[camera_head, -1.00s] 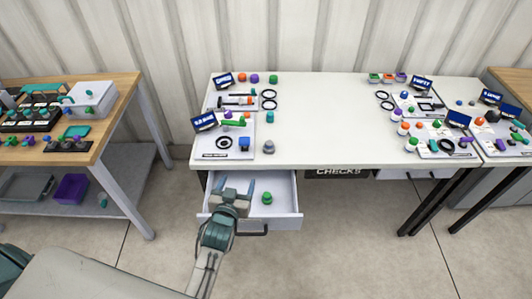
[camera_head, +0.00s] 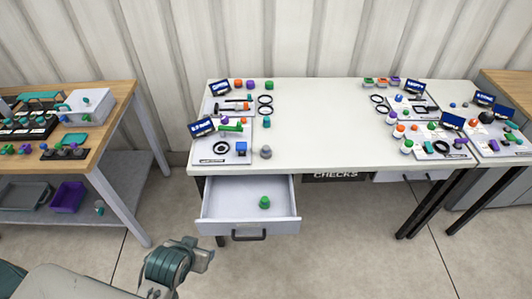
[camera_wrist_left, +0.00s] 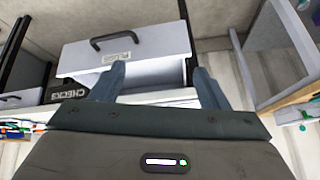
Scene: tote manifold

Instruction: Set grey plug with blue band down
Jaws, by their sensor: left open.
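A grey plug (camera_head: 265,152) stands on the white table near its front edge, above the open drawer. It is too small to tell whether it has a blue band. My left gripper (camera_wrist_left: 158,85) is open, with nothing seen between its fingers in the left wrist view. In the head view my left arm is low in front of the table, away from the plug and short of the drawer. The drawer (camera_head: 222,230) is pulled out and holds a green plug (camera_head: 264,202). My right gripper is not in view.
The drawer's handle (camera_wrist_left: 110,40) shows in the left wrist view. A wooden-topped bench (camera_head: 118,98) stands at the left, with a purple bin (camera_head: 68,197) on its lower shelf. Boards with small parts lie on the white table, whose middle (camera_head: 315,130) is clear.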

